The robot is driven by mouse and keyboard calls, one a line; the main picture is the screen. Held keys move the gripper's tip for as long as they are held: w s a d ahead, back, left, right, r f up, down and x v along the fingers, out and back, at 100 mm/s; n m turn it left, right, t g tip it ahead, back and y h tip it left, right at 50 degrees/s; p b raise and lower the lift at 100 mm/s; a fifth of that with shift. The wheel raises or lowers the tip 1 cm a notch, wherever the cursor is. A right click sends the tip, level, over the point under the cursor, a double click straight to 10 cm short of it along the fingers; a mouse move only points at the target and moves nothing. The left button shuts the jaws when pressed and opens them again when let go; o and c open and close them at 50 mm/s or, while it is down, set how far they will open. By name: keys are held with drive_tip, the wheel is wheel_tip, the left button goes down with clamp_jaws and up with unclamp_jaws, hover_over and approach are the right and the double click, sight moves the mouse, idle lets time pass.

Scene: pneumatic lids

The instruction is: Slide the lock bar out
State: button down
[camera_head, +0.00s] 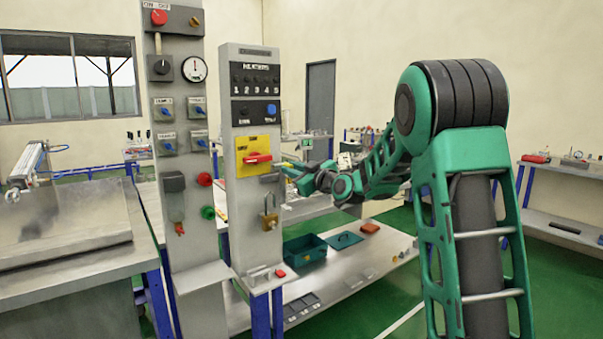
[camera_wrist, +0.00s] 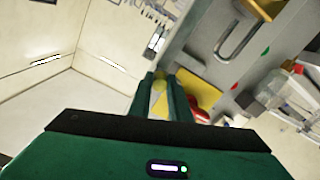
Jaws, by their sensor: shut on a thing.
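The lock bar (camera_head: 269,177) is a small grey bar low at the right edge of the yellow switch plate (camera_head: 247,165), which carries a red rotary handle (camera_head: 257,159). My gripper (camera_head: 284,170) reaches in from the right at the bar's outer end and is shut on it. In the wrist view the green fingers (camera_wrist: 168,84) stand close together with a pale yellowish strip between them; the bar itself is mostly hidden there. The brass padlock (camera_head: 268,219) hangs on the grey panel below. Its shackle shows in the wrist view (camera_wrist: 238,38).
A taller grey control column (camera_head: 175,95) with knobs and a gauge stands left. Below right, a bench (camera_head: 345,287) bears a green open bin (camera_head: 305,249), a green lid (camera_head: 345,240) and a red block (camera_head: 370,228).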

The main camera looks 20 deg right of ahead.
drive_tip(key=shift+d, duration=0.3)
drive_tip(key=c, duration=1.6)
unclamp_jaws()
drive_tip(key=shift+f, duration=0.1)
drive_tip(key=shift+c, duration=0.2)
drive_tip(key=v, duration=1)
drive_tip(key=shift+s, duration=0.3)
